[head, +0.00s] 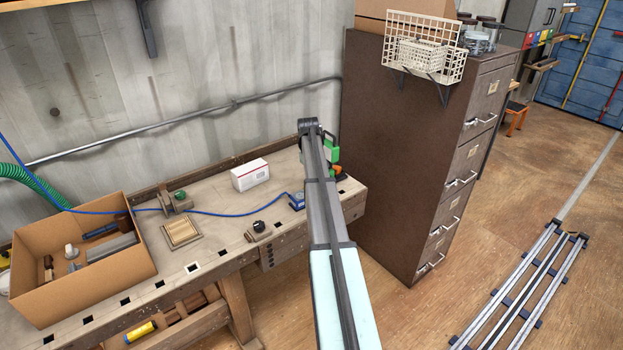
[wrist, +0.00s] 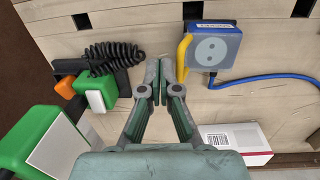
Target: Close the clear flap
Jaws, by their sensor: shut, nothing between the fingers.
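A blue box with a round grey two-hole socket face (wrist: 211,51) lies on the workbench, right of my fingertips in the wrist view. It shows small in the head view (head: 297,201), just left of my arm. My arm hides the gripper in the head view.
A green and white device (wrist: 95,95) with a black coiled cord lies left of my fingers. A red and white box (wrist: 235,140) is at lower right. A blue cable (wrist: 265,78) runs from the socket box. A brown cabinet (head: 390,150) stands right of the bench.

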